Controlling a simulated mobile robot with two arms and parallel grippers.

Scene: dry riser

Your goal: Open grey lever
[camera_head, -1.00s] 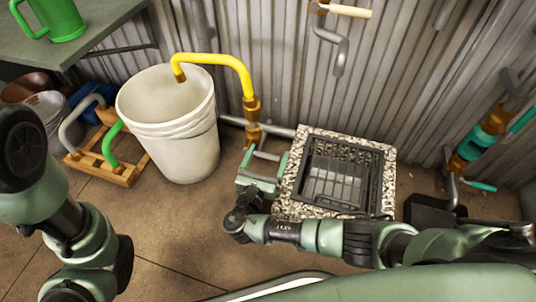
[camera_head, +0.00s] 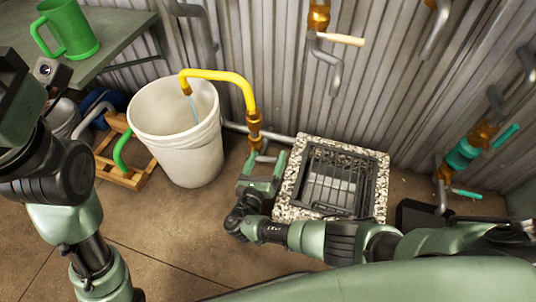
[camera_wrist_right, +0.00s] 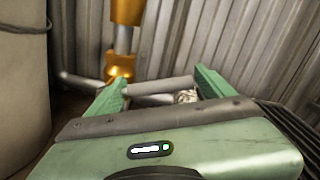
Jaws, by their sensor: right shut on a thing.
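The grey lever (camera_wrist_right: 158,88) sits low on the yellow-spouted tap (camera_head: 220,76), below its brass fittings (camera_head: 254,133). In the wrist view it lies between the green fingers of my right gripper (camera_wrist_right: 160,92), which is shut on it. In the head view my right gripper (camera_head: 263,172) is beside the grate, partly hiding the lever (camera_head: 266,158). A thin pale-blue stream of water (camera_head: 195,108) runs from the spout into the white bucket (camera_head: 178,143). My left arm rises at the left edge; its fingertips are not clearly visible.
A stone-edged drain grate (camera_head: 335,180) lies right of my right gripper. A green mug (camera_head: 70,30) stands on the table (camera_head: 120,35) at upper left. Other taps (camera_head: 470,150) line the corrugated wall. A wooden crate (camera_head: 125,177) is left of the bucket.

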